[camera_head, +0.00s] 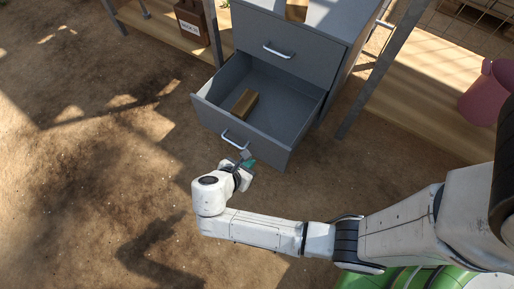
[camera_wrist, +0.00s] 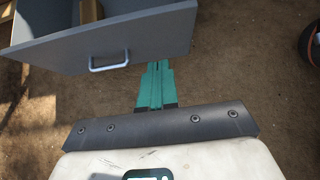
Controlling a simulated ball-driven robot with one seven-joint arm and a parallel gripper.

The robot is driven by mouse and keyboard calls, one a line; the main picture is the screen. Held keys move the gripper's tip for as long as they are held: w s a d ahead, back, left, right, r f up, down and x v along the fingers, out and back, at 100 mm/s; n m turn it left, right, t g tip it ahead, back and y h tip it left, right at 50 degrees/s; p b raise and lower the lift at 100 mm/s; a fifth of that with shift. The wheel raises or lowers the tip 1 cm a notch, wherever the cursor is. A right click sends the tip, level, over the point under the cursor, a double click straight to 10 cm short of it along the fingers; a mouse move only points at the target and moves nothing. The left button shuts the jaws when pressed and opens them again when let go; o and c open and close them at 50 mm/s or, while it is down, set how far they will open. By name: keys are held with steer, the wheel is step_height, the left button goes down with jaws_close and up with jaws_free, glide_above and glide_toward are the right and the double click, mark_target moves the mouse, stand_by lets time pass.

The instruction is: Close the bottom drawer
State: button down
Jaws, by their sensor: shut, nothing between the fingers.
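The grey bottom drawer (camera_head: 240,132) is pulled well out of the grey cabinet (camera_head: 290,65) in the head view. A white bar handle (camera_head: 235,140) is on its front. A small tan block (camera_head: 244,104) lies inside the drawer. My gripper (camera_head: 250,161) is just in front of the drawer front, near the handle. In the wrist view its teal fingers (camera_wrist: 156,75) are shut and empty, just right of the handle (camera_wrist: 109,62) and by the lower edge of the drawer front (camera_wrist: 60,45). I cannot tell whether they touch it.
The upper drawer (camera_head: 290,50) looks shut. A tan block (camera_head: 297,10) sits on the cabinet top. A metal table leg (camera_head: 375,75) stands right of the cabinet. A pink container (camera_head: 487,92) is at the far right. The dirt ground at left is clear.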

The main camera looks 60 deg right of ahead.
mark_target(272, 142)
steer(key=b+x, duration=0.2)
steer(key=x, duration=0.2)
steer(key=r+b+x, duration=0.1)
steer(key=b+x, duration=0.1)
steer(key=x, duration=0.2)
steer(key=d+b+x, duration=0.1)
steer(key=b+x, duration=0.1)
steer(key=x, duration=0.2)
steer(key=shift+d+b, duration=0.3)
steer(key=shift+d+r, duration=0.2)
steer(key=shift+d, duration=0.25)
steer(key=shift+d+r+p, duration=0.15)
steer(key=shift+d+p, duration=0.15)
steer(key=shift+d, duration=0.3)
steer(key=d+p, duration=0.2)
steer(key=d, duration=2.4)
steer(key=shift+w, duration=0.45)
steer(key=shift+d, duration=0.15)
